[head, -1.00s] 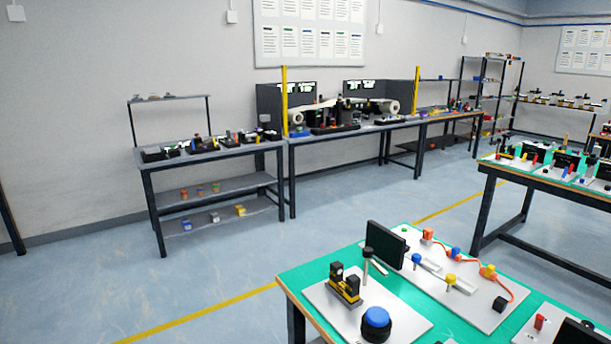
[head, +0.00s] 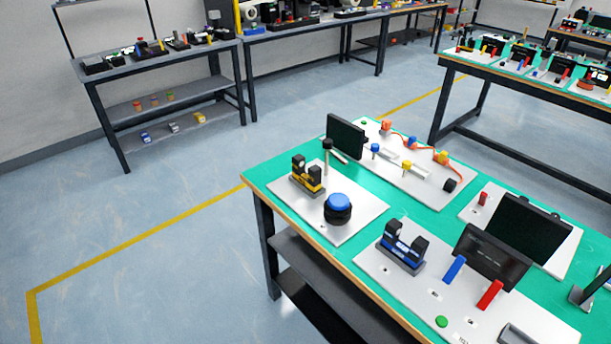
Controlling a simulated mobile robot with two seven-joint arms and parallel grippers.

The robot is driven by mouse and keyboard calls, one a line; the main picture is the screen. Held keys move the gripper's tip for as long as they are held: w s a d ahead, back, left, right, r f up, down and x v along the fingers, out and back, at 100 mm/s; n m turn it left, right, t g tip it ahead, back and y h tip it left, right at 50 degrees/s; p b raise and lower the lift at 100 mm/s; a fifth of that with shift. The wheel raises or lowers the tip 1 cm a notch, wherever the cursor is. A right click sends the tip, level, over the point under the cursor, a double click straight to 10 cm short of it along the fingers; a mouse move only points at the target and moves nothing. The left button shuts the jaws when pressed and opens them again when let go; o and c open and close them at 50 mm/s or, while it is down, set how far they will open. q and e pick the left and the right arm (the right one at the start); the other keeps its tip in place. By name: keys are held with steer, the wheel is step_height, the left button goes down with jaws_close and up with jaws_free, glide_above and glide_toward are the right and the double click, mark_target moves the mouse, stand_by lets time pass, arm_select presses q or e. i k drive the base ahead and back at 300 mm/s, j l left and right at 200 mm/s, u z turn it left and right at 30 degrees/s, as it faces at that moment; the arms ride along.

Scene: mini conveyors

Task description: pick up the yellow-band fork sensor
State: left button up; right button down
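The yellow-band fork sensor (head: 307,175) is a small black two-pronged block with a yellow band around its base. It stands upright on a white plate (head: 350,231) at the near left part of the green-topped table (head: 266,186). A similar fork sensor with a blue band (head: 402,248) stands on another white plate closer to me. Neither of my grippers shows in the head view.
A blue-topped black knob (head: 338,208) is right beside the yellow-band sensor, and a dark screen (head: 346,137) on a stand is behind it. Another shelved bench (head: 165,107) stands at the back left. The blue floor left of the table is clear.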

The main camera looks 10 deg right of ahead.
mark_target(311, 181)
steer(key=i+j+z, duration=0.25)
steer(key=i+j, duration=0.15)
steer(key=j, duration=0.2)
steer(key=i+j+z, duration=0.1)
steer(key=j, duration=0.2)
steer(key=i+j+z, duration=0.15)
steer(key=j, duration=0.2)
steer(key=i+j+z, duration=0.1)
steer(key=j, duration=0.25)
steer(key=i, duration=0.1)
